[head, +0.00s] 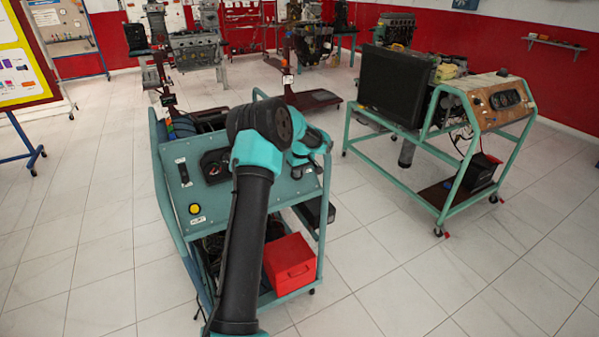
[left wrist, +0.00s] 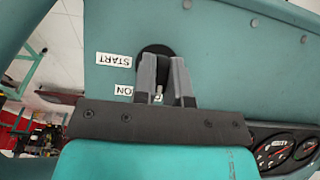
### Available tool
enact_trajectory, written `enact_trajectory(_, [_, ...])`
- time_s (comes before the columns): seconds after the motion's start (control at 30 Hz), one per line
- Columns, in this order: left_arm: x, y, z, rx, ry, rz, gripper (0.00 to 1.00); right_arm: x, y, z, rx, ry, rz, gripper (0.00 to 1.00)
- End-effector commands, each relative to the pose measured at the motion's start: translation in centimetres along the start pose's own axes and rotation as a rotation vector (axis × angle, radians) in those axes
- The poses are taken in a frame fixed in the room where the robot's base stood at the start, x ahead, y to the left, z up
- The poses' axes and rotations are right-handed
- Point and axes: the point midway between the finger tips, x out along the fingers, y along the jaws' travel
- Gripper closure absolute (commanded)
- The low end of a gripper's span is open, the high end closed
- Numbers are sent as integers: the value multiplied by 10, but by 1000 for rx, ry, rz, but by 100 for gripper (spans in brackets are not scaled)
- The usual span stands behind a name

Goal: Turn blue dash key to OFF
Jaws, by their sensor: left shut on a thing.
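The teal dash panel (head: 200,192) tops a trainer cart; its key area is hidden behind my left arm in the head view. In the left wrist view the panel (left wrist: 235,60) fills the upper part. My left gripper (left wrist: 163,68) is at the panel with its fingers shut on the key (left wrist: 158,95), of which a small silvery part shows between them. A round black key switch (left wrist: 155,50) shows behind the fingertips. The START label (left wrist: 114,60) and the ON label (left wrist: 125,91) read upside down beside it. No OFF label is visible. My right gripper is not in view.
Two gauges (left wrist: 285,150) sit at the lower right of the wrist view. A yellow button (head: 194,209) is on the panel. A red box (head: 290,264) sits low in the cart.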

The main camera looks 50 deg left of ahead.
Motion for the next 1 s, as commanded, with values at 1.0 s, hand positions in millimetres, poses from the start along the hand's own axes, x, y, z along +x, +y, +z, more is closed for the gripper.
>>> enact_trajectory(1.0, [-26,0,0,1,1,1,62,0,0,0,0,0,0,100])
